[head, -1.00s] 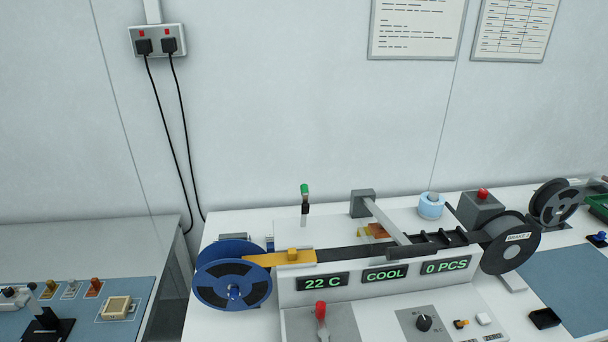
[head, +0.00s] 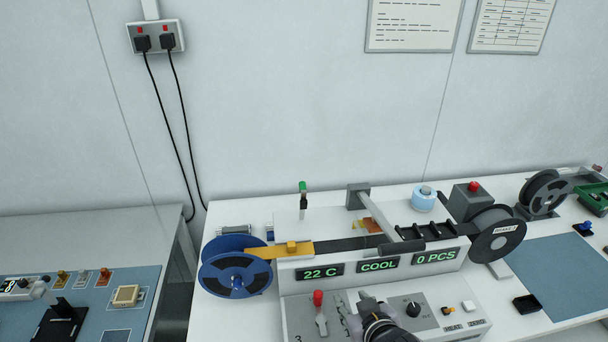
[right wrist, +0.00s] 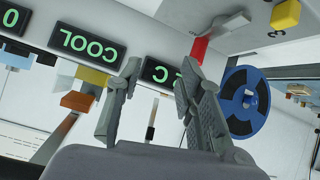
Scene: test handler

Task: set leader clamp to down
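The test handler (head: 395,285) has a blue reel (head: 236,275) at its left end. A yellow-orange strip with a raised block (head: 291,247) runs from the reel onto the track. A red-handled lever (head: 319,298) stands upright on the front panel, and a green-tipped lever (head: 303,188) stands behind the track. I cannot tell for sure which part is the leader clamp. My right gripper (head: 352,299) is over the front panel, right of the red lever. In the right wrist view its fingers (right wrist: 162,75) are apart and empty, with the red handle (right wrist: 198,50) beyond them. My left gripper is out of view.
Displays read 22 C, COOL (head: 378,264) and 0 PCS. A black knob (head: 413,309) is right of my gripper. A grey reel (head: 497,236), a grey box with red button (head: 468,202) and a blue mat (head: 562,275) lie farther right. Another table (head: 90,240) stands left.

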